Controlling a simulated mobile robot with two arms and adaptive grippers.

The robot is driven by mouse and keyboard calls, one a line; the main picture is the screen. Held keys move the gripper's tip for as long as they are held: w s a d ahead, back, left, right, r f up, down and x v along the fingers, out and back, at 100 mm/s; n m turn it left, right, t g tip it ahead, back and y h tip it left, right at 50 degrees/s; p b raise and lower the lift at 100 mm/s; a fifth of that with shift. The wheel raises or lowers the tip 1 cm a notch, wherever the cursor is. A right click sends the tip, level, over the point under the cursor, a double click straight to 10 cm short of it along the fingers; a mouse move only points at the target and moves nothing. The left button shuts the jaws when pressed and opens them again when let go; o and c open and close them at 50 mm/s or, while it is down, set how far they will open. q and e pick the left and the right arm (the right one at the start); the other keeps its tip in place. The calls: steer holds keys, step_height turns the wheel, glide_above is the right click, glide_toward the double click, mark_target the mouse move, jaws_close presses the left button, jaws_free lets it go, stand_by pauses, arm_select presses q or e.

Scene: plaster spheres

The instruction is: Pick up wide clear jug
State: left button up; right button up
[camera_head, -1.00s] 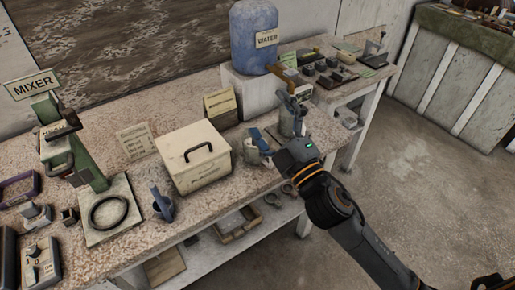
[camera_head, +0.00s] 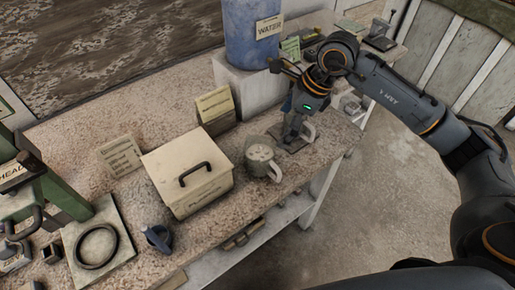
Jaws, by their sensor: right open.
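A wide jug (camera_head: 260,158) with a see-through rim and a side handle stands upright on the worktop, right of the cream lidded box. Pale stuff shows inside it. My right gripper (camera_head: 291,138) is open and points down just behind and right of this jug, apart from it. A pale, handle-like curve (camera_head: 309,132) shows beside the fingers; the rest of that thing is mostly hidden by the gripper. My left gripper is out of view.
The cream box (camera_head: 188,170) with a black handle stands left of the jug. A blue water container (camera_head: 252,40) on a white block rises behind. A small blue-grey cup (camera_head: 158,238) and a black ring (camera_head: 97,246) lie nearer left. Bare worktop lies in front of the box.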

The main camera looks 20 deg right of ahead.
steer(key=p, duration=0.1)
glide_toward(262, 156)
steer(key=s+a+r, duration=0.2)
steer(key=s, duration=0.1)
steer(key=p+x, duration=0.1)
steer(key=x, duration=0.2)
steer(key=shift+a+f+p, duration=0.1)
steer(key=shift+p, duration=0.2)
steer(key=p+x, duration=0.1)
steer(key=x, duration=0.2)
steer(key=shift+w+a+f, duration=0.1)
steer(key=shift+f, duration=0.35)
steer(key=shift+r, duration=0.1)
steer(key=c, duration=1.7)
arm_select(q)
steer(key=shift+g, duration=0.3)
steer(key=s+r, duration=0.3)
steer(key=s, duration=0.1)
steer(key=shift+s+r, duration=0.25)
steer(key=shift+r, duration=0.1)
arm_select(e)
steer(key=shift+w, duration=0.1)
